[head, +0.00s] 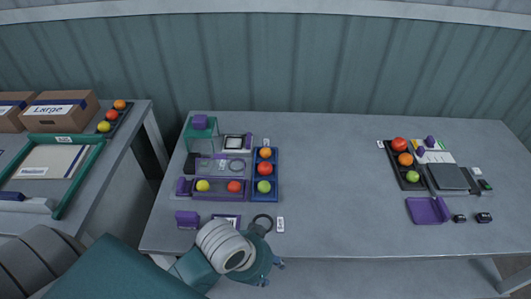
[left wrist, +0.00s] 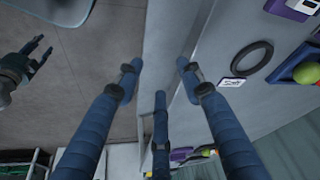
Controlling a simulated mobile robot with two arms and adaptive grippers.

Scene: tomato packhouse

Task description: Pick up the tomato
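Several tomatoes show in the head view. A blue tray (head: 276,177) holds an orange tomato (head: 265,153), a red tomato (head: 264,168) and a green tomato (head: 264,186). A purple tray (head: 218,197) beside it holds a yellow tomato (head: 203,186) and a red tomato (head: 234,186). My left gripper (head: 273,273) is at the table's front edge, apart from the trays. In the left wrist view its three fingers (left wrist: 157,85) are spread and empty. The green tomato (left wrist: 307,73) shows at that view's right edge. My right gripper (left wrist: 40,54) shows there at the left, fingers apart and empty.
On the table's right, a black tray (head: 395,166) holds more tomatoes beside a scale (head: 447,177) and a purple bin (head: 428,210). A black ring (head: 263,222) and a white label (head: 280,225) lie near my left gripper. The table's middle is clear.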

